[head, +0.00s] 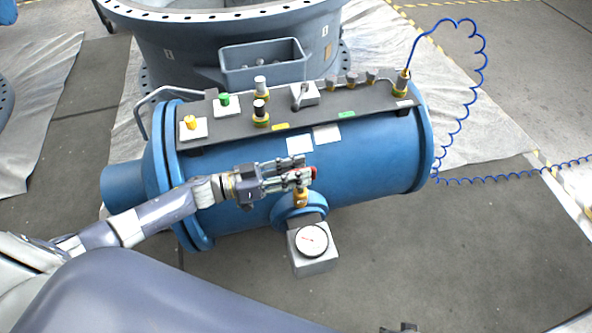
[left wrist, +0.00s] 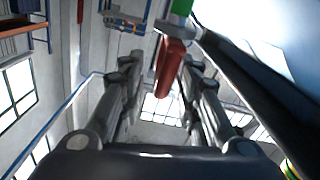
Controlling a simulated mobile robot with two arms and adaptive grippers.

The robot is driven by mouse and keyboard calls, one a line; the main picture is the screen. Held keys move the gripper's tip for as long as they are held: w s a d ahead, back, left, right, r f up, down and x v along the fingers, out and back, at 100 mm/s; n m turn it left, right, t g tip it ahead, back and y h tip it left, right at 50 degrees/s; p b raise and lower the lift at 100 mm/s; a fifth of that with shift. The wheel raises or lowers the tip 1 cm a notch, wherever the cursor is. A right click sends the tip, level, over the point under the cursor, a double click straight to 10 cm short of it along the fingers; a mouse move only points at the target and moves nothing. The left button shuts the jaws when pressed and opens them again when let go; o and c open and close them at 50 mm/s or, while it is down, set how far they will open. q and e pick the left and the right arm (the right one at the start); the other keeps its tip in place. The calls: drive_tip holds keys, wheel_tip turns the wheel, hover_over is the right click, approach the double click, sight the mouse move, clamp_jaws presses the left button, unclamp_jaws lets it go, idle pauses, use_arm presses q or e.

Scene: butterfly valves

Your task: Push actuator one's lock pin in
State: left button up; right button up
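The blue actuator (head: 375,160) lies on its side in the head view, a dark panel along its top. My left gripper (head: 303,174) is in front of its body, at a small red part (head: 314,173) above a brass fitting (head: 301,198). In the left wrist view the fingers of my left gripper (left wrist: 158,75) stand apart, with a red bar (left wrist: 170,62) between them, closer to the right finger. Contact cannot be told. Which part is the lock pin is not clear. A dark sliver at the head view's bottom edge may be my right gripper.
A gauge box (head: 313,262) hangs below the fitting. The panel carries a yellow knob (head: 190,122), a green knob (head: 224,100) and other fittings. A large grey flanged valve body (head: 190,55) stands behind. A coiled blue hose (head: 482,65) runs right. Floor at lower right is clear.

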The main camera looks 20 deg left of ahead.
use_arm(q)
clamp_jaws()
drive_tip(key=shift+f, duration=0.2)
use_arm(e)
drive_tip(key=shift+s+f, duration=0.1)
drive_tip(key=shift+f, duration=0.05)
use_arm(q)
wheel_tip(320, 180, down, 4)
drive_tip(key=shift+s+r+b, duration=0.1)
drive_tip(key=shift+r+b, duration=0.05)
drive_tip(key=shift+b, duration=1)
drive_tip(key=shift+s+d+f, duration=0.1)
drive_tip(key=shift+f, duration=0.1)
use_arm(e)
wheel_tip(320, 180, up, 8)
drive_tip(key=w, duration=0.1)
drive_tip(key=shift+w, duration=0.4)
use_arm(q)
unclamp_jaws()
drive_tip(key=shift+r, duration=0.15)
